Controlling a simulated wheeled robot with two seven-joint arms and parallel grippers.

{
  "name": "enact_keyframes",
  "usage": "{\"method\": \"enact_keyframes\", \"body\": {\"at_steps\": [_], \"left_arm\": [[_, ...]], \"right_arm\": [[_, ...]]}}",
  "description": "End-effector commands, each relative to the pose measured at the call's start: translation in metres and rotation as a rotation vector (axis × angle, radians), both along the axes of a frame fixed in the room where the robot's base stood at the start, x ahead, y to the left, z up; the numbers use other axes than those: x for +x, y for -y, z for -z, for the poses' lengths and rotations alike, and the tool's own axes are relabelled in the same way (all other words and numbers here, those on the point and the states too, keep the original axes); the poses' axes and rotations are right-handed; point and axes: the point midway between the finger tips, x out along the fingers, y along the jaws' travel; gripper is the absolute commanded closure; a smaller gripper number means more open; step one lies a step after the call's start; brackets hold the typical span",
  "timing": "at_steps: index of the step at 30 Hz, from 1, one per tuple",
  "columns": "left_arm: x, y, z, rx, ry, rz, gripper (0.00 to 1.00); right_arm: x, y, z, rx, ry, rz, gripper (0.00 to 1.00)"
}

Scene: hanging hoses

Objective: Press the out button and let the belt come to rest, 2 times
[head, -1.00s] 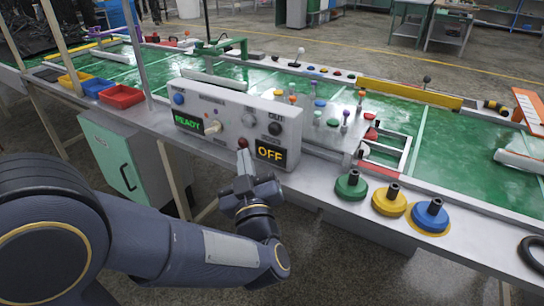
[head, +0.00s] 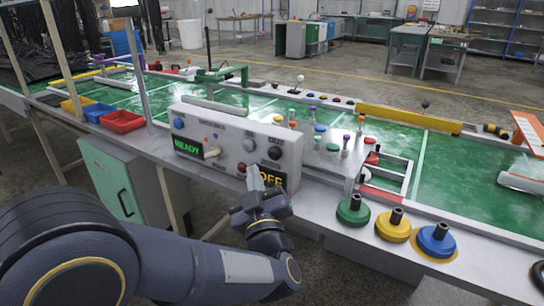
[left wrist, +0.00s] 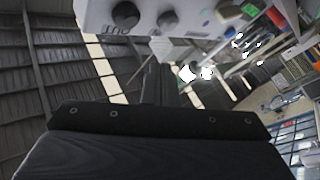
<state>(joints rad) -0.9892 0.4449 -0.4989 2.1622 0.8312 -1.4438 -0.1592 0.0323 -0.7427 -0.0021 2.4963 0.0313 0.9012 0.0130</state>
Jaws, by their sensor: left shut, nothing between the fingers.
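The grey control box (head: 222,150) stands on the near edge of the belt line. Its black out button (head: 275,153) is at the right of the front face, beside a white button (head: 249,145). The green display reads READY; the amber one reads OFF and is partly covered by my gripper. My left gripper (head: 258,178) is shut and empty, in front of the box, below and left of the out button. In the left wrist view, the out button (left wrist: 125,15) and its OUT label are at the top, beyond the shut fingers (left wrist: 158,80), apart from them. My right gripper is not in view.
The green belt (head: 465,165) runs behind the box. Green (head: 352,211), yellow (head: 393,227) and blue (head: 436,242) round pieces with black posts stand on the near ledge at right. Red, blue and yellow trays sit at left.

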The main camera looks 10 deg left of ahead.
Motion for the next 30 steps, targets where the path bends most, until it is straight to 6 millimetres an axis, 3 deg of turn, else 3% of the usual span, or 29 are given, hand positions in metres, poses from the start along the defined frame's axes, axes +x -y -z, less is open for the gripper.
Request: {"method": "enact_keyframes", "body": {"at_steps": [6, 12, 30], "left_arm": [[0.027, 0.01, 0.001, 0.001, 0.0, 0.0, 1.0], [0.04, 0.014, 0.001, 0.001, 0.0, 0.0, 1.0], [0.042, 0.015, 0.0, 0.0, -0.001, 0.0, 1.0]], "right_arm": [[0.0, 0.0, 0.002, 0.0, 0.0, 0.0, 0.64], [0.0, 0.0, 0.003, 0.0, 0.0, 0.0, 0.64], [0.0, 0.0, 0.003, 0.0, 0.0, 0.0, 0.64]]}}
